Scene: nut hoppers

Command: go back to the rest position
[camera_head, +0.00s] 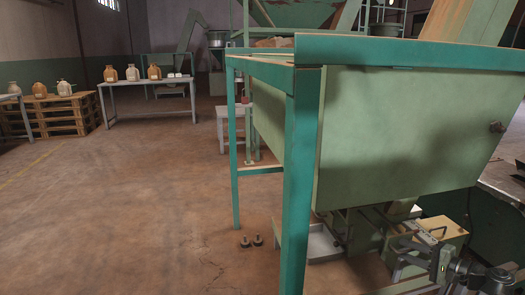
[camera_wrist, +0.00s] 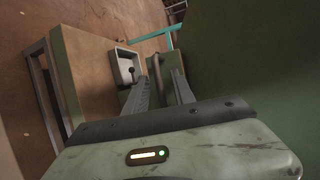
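My gripper (camera_head: 420,240) is low at the right in the head view, under the large green hopper (camera_head: 400,130) and beside a tan-topped box (camera_head: 440,228). In the wrist view, the two fingers of my gripper (camera_wrist: 163,82) stand apart with a gap between them. I see nothing held in that gap. A pale tray (camera_wrist: 125,66) with a small dark thing in it lies beyond the fingertips. Whether the fingers touch anything cannot be told.
The hopper's teal frame leg (camera_head: 301,180) stands left of my arm. A white tray (camera_head: 322,243) lies under the hopper, and two small dark objects (camera_head: 251,242) are on the floor. Jars stand on a table (camera_head: 150,83) at the back left. The left floor is clear.

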